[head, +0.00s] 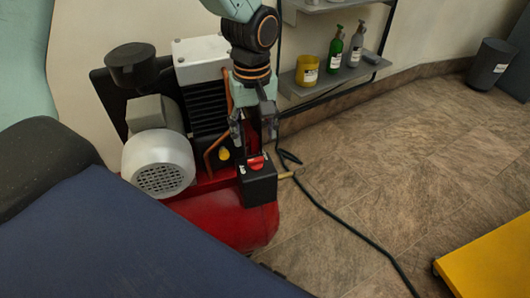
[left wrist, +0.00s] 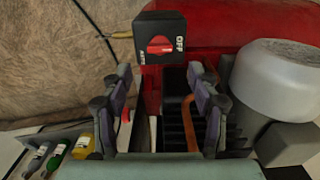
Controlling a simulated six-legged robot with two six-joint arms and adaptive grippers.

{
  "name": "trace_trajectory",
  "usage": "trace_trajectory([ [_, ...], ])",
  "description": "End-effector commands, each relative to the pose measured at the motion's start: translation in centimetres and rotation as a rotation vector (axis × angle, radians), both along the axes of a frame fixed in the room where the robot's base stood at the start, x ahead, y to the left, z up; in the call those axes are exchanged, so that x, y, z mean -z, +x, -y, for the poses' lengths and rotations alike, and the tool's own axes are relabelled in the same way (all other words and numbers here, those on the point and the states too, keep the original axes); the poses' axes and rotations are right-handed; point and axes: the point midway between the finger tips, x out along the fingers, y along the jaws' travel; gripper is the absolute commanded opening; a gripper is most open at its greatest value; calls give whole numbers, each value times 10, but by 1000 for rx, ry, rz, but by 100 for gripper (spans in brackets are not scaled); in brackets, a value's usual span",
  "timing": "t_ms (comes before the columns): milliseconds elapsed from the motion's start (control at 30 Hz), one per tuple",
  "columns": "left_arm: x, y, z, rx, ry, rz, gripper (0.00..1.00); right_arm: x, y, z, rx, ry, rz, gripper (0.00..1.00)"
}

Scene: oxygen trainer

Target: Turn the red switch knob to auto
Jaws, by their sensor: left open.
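The red switch knob (head: 256,163) sits on a black switch box (head: 259,188) on the red compressor tank (head: 235,222). In the left wrist view the knob (left wrist: 160,45) lies on the box face (left wrist: 147,28), between an OFF label on the right and an AUTO label at the lower left. Its grip looks roughly sideways in that view; I cannot tell for sure which label it points to. My left gripper (head: 254,140) points down above the box, open and empty. In the left wrist view its fingers (left wrist: 160,76) stand apart, with the knob beyond their tips. My right gripper is not in view.
The compressor's motor (head: 158,163), finned cylinder and copper pipe (head: 213,150) stand close left of the gripper. A shelf (head: 330,83) with bottles is behind. A dark cable (head: 345,225) crosses the floor. A blue surface (head: 110,245) fills the lower left; open floor lies right.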

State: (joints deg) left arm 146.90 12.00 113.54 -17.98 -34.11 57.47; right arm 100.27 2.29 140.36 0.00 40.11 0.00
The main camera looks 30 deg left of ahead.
Motion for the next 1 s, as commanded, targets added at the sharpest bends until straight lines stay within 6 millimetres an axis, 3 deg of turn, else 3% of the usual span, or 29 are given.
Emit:
trace_trajectory([
  [167,1,-2,-3,-9,1,-1,60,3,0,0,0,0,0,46],
  [700,71,-5,-5,-7,2,1,60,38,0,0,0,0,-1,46],
  [1000,76,-3,-4,-7,3,1,60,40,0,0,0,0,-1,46],
])
